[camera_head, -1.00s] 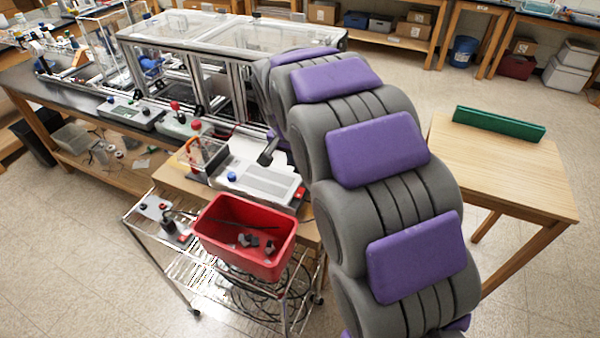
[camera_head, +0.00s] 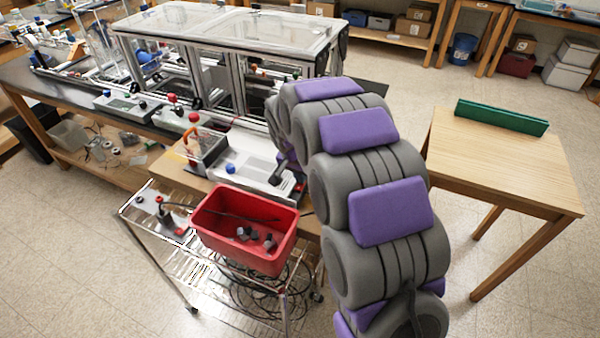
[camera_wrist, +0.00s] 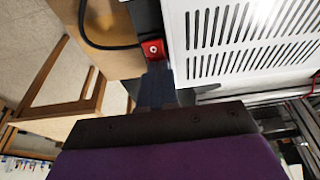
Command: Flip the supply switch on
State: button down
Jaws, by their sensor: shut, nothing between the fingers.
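The white power supply (camera_head: 248,163) sits on a wooden stand behind the red bin. Its slotted white top fills the upper right of the wrist view (camera_wrist: 245,40). The red supply switch (camera_wrist: 153,48) shows at the box's edge in the wrist view, beside a black cable. My gripper (camera_wrist: 157,75) is shut and empty, with its fingertips just below the switch in the picture. I cannot tell whether they touch it, nor which way the switch is set.
A red bin (camera_head: 243,240) with small dark parts stands in front on a wire cart (camera_head: 190,285). A clear-panelled extrusion enclosure (camera_head: 235,50) stands behind the supply. A wooden table (camera_head: 505,165) with a green bar (camera_head: 500,117) is at right.

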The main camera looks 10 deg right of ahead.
jog(key=shift+d+p, duration=0.1)
jog(key=shift+p, duration=0.4)
jog(key=shift+f, duration=0.1)
jog(key=shift+s, duration=0.15)
jog(key=shift+s+a, duration=0.35)
jog(key=shift+s, duration=0.05)
jog(key=shift+a, duration=0.15)
